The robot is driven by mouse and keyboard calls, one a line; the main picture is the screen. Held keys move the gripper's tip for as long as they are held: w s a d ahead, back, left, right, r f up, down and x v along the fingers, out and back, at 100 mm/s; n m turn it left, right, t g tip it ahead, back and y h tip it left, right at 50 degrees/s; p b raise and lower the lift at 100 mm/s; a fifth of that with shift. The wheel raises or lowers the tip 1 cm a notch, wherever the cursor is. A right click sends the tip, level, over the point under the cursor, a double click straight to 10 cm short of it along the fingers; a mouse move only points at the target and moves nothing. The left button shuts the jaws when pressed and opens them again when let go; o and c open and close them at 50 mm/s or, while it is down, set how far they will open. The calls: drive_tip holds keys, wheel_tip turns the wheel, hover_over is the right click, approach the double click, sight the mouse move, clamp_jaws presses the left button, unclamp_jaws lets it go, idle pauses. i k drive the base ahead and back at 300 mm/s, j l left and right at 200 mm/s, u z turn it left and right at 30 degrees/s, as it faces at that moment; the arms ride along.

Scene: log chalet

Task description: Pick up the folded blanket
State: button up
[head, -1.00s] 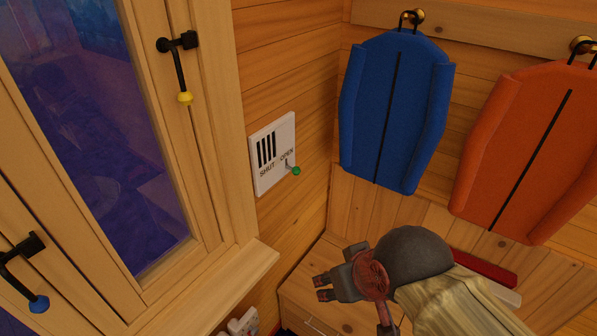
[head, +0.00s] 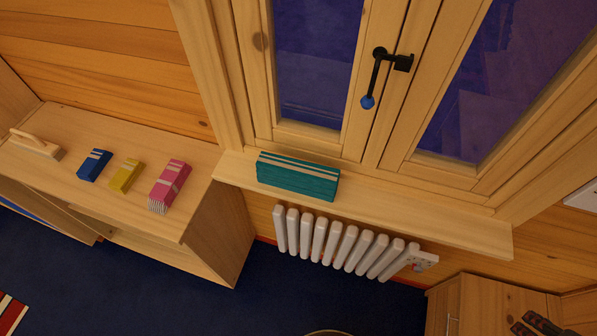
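A teal folded bundle with pale stripes (head: 298,178) lies on the window sill, below the left pane; it looks like the folded blanket. Nothing touches it from above.
The wooden sill (head: 420,217) juts out above a white radiator (head: 335,243). A wooden shelf unit (head: 150,215) at the left bears a pink fringed bundle (head: 170,184), a yellow block (head: 126,175), a blue block (head: 94,165) and a pale handled tool (head: 36,145). A window handle (head: 378,75) hangs above the sill. Blue floor lies below.

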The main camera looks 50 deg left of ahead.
sight(318, 181)
drive_tip(key=j+u, duration=0.15)
drive_tip(key=u, duration=1.95)
drive_tip(key=i+j, duration=0.15)
drive_tip(key=i, duration=0.15)
drive_tip(key=i+j+u, duration=0.15)
drive_tip(key=i, duration=0.2)
